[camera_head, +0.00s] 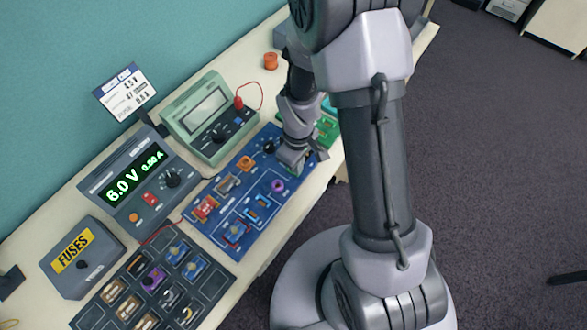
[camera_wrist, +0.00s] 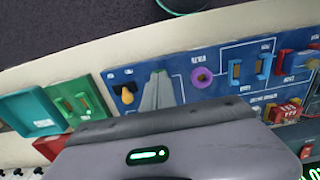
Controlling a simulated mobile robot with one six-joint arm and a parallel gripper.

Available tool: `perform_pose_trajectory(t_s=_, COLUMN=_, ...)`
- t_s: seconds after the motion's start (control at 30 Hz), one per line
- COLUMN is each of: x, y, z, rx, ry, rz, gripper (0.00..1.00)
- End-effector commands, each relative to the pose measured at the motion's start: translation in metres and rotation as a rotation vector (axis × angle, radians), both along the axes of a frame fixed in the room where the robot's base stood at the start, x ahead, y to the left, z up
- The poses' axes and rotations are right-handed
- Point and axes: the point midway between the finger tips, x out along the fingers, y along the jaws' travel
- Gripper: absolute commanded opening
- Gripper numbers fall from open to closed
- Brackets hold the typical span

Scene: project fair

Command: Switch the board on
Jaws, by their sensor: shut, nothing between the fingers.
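The blue circuit board (camera_head: 262,222) lies on the bench, with printed lines and mounted parts. In the wrist view, a small part with a yellow-orange lever (camera_wrist: 127,95) stands on the board (camera_wrist: 222,64) beside a green piece. My gripper (camera_head: 292,160) is low over the board's right end in the head view. In the wrist view its shut, empty fingers (camera_wrist: 158,92) are just right of the yellow lever; I cannot tell whether they touch it. The gripper hides the lever in the head view. The power supply (camera_head: 128,186) reads 6.0 V and 0.00 A.
A purple ring-shaped part (camera_wrist: 202,77) and a red part (camera_head: 206,207) sit on the board. A green meter (camera_head: 208,118), a fuses box (camera_head: 83,258), a parts tray (camera_head: 212,283) and a small card (camera_head: 125,92) stand around it. The bench edge is close in front.

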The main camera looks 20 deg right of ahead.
Motion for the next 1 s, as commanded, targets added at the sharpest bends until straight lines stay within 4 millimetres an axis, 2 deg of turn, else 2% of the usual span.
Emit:
perform_pose_trajectory(t_s=0.67, x=0.0, y=0.0, z=-0.007, rx=0.0, ry=0.0, rz=0.0, gripper=0.0)
perform_pose_trajectory(t_s=1.0, x=0.0, y=0.0, z=0.028, rx=0.0, ry=-0.001, rz=0.0, gripper=0.0)
